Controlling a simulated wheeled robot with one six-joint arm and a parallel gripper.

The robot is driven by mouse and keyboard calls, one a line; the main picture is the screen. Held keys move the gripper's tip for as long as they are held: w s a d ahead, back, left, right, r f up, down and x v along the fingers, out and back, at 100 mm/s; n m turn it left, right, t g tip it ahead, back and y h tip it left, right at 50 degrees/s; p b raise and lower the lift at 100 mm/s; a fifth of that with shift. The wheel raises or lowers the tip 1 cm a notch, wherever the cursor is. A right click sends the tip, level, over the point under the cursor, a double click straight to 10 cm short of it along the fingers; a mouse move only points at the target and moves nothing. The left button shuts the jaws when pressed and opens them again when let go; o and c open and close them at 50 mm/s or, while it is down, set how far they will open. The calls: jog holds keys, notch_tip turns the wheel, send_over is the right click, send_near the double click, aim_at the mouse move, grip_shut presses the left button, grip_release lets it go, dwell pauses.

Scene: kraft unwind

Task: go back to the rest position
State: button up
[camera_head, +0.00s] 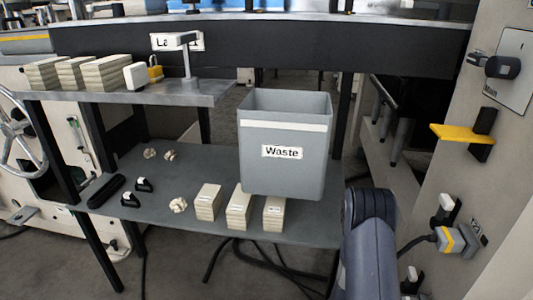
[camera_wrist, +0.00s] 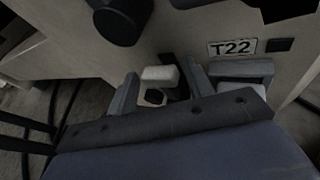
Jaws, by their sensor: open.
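My gripper (camera_wrist: 162,85) shows in the wrist view with its two grey fingers apart. A white-topped block (camera_wrist: 160,74) with a dark round part below it shows between the fingers. I cannot tell how far beyond the fingertips it is, and nothing looks gripped. The gripper faces a pale machine panel (camera_wrist: 185,42) with a T22 label (camera_wrist: 232,47). In the head view my arm rises at the lower right, and the gripper itself does not show.
The panel on the right carries a yellow handle (camera_head: 462,134) and a plug with a cable (camera_head: 455,240). A grey Waste bin (camera_head: 285,175) stands on the lower shelf (camera_head: 150,205) beside several small blocks. An upper shelf (camera_head: 215,95) holds stacked pads (camera_head: 100,75).

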jog(key=shift+a, duration=0.1)
dwell(0.6)
jog(key=p+v, duration=0.4)
jog(key=v, duration=0.7)
jog(key=b+x, duration=0.4)
jog(key=x, duration=0.7)
jog(key=shift+w, duration=0.2)
jog(key=shift+r, duration=0.1)
